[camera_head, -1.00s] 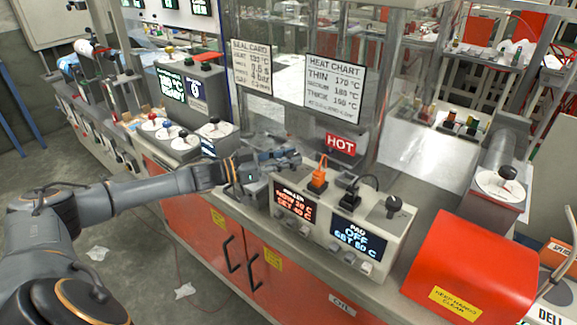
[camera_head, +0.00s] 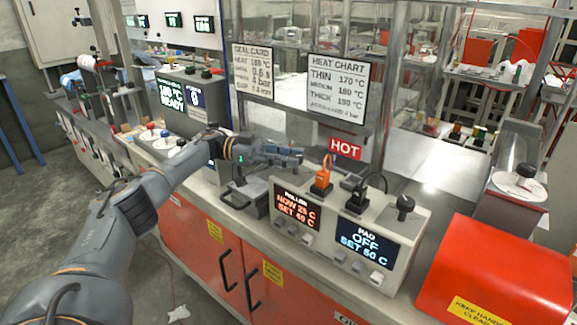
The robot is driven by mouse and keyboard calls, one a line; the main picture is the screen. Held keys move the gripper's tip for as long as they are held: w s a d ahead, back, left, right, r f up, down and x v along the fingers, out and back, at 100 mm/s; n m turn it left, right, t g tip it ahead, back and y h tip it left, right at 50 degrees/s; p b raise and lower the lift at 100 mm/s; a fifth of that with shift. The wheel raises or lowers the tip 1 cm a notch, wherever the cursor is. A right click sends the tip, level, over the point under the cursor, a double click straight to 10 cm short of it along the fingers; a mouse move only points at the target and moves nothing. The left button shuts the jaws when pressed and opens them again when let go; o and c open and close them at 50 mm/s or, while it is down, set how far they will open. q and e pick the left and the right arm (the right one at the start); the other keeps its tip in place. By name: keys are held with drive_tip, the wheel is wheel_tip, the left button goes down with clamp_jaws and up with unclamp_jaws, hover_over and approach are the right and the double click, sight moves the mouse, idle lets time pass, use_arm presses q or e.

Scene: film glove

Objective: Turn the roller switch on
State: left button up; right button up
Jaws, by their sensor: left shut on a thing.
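The roller unit's screen (camera_head: 297,207) is lit orange and reads NOW 25 C, SET 40 C. An orange switch with an upright lever (camera_head: 322,180) stands on top of the box behind that screen. The pad screen (camera_head: 362,243) beside it reads OFF, SET 50 C, with a black switch (camera_head: 357,196) above it. My left gripper (camera_head: 298,157) is just left of the orange lever, above the back of the box, with a small gap showing between them. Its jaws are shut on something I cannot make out. My right gripper is out of view.
A black knob (camera_head: 404,207) stands at the box's right end. A red guard (camera_head: 500,275) sits to the right on the bench. A HOT sign (camera_head: 345,149) and glass panel are behind. A grey block with a handle (camera_head: 247,198) lies below my left wrist.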

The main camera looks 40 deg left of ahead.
sight(291, 155)
use_arm(q)
drive_tip(key=shift+r+g, duration=0.1)
drive_tip(key=shift+g, duration=0.2)
drive_tip(key=o, duration=1.2)
drive_tip(key=shift+d, duration=0.1)
drive_tip(key=shift+c, duration=0.2)
wheel_tip(291, 155, up, 10)
drive_tip(key=shift+w, duration=0.1)
